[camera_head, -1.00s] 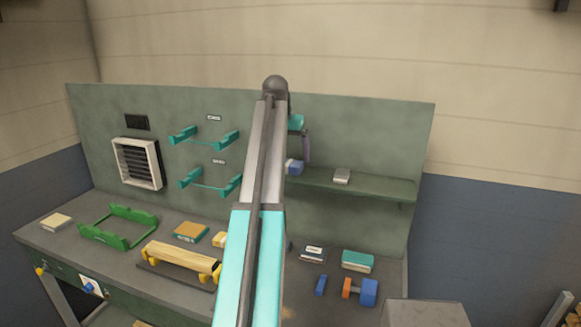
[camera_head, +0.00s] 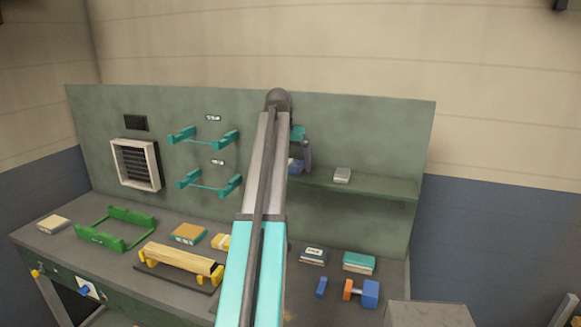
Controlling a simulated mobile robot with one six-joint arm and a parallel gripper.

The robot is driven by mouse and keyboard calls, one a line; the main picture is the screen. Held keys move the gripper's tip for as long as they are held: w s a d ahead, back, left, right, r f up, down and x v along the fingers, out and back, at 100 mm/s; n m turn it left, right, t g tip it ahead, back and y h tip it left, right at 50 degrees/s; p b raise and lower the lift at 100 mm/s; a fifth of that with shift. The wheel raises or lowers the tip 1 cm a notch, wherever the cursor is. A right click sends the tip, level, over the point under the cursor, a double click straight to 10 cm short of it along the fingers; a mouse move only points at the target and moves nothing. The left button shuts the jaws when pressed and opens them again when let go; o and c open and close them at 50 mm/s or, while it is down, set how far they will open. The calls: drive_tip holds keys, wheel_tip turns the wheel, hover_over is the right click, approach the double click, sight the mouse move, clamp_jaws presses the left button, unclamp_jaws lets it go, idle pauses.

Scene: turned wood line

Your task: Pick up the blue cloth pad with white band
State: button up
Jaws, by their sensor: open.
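A small blue pad with a pale white part (camera_head: 295,166) sits at the left end of the visible green shelf, partly hidden behind my arm. My gripper (camera_head: 305,157) shows only in part past the right side of my arm. One dark finger hangs down close to the pad's right side; I cannot tell whether it touches. The other finger is hidden. The gripper is open, and the pad rests on the shelf.
A grey-white block (camera_head: 342,175) stands farther right on the shelf (camera_head: 385,189). Below, the bench holds a dark pad with a white label (camera_head: 313,256), a teal-topped block (camera_head: 359,262), a blue-and-orange piece (camera_head: 362,292) and a green frame (camera_head: 116,229). The back panel stands close behind.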

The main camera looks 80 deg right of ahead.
sight(290, 161)
drive_tip(key=c, duration=1.1)
drive_tip(key=shift+c, duration=0.2)
drive_tip(key=shift+r+b, duration=1.05)
drive_tip(key=shift+r, duration=0.7)
drive_tip(key=w+a+r+b, duration=0.1)
drive_tip(key=w+a+b, duration=0.3)
drive_tip(key=w+a, duration=0.5)
drive_tip(key=a, duration=0.4)
drive_tip(key=shift+w+r+b, duration=0.2)
drive_tip(key=shift+r+b, duration=0.05)
drive_tip(key=shift+b, duration=0.05)
